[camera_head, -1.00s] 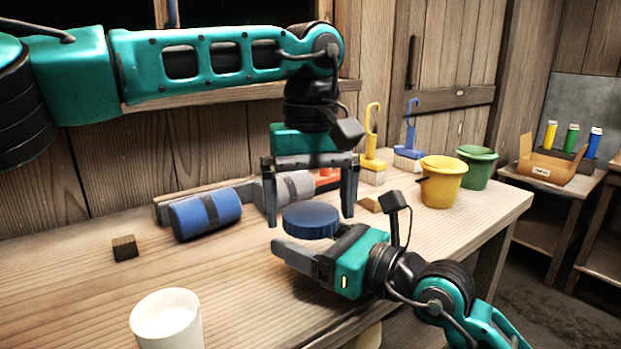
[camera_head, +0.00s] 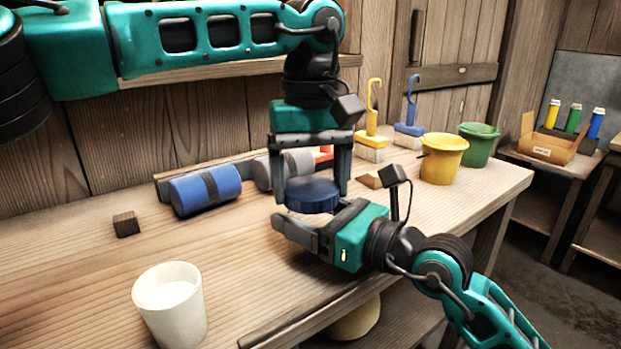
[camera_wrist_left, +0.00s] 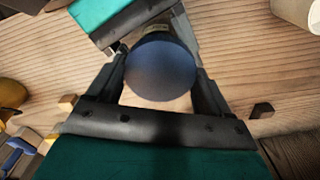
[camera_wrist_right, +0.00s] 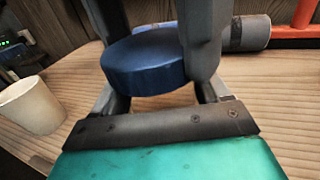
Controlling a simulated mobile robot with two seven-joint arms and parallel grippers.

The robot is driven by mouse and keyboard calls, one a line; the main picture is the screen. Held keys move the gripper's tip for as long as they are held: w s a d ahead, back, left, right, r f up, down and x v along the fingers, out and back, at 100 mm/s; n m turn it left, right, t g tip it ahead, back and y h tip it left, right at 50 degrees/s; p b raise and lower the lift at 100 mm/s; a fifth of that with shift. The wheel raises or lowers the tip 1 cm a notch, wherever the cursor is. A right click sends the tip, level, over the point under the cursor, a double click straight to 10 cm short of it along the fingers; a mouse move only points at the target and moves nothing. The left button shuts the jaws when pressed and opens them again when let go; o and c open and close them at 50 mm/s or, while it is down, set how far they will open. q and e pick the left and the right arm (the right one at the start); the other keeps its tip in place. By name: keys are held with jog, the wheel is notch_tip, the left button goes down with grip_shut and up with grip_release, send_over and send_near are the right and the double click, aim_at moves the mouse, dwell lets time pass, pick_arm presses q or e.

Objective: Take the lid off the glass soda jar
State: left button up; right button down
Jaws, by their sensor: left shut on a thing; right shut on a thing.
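The dark blue round lid (camera_head: 312,194) sits level over the middle of the workbench. My left gripper (camera_head: 311,203) reaches down from above and is shut on the lid, one finger on each side. The lid also shows between the fingers in the left wrist view (camera_wrist_left: 160,72) and the right wrist view (camera_wrist_right: 143,62). My right gripper (camera_head: 304,224) comes in low from the right, just below the lid, shut on the glass soda jar.
A white cup (camera_head: 172,318) stands at the bench's front left. A small dark block (camera_head: 126,224), a blue roller (camera_head: 206,190) and a grey roller (camera_head: 286,168) lie behind. Brushes, a yellow bucket (camera_head: 441,160) and a green bucket (camera_head: 478,146) stand right. The left bench top is mostly clear.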

pick_arm(q)
jog(key=n, duration=0.8)
jog(key=shift+n, duration=0.4)
jog(key=n, duration=0.5)
jog(key=shift+r, duration=0.1)
jog(key=n, duration=0.3)
jog(key=shift+n, duration=0.4)
jog(key=n, duration=1.4)
jog(key=shift+s, duration=0.1)
jog(key=n, duration=0.4)
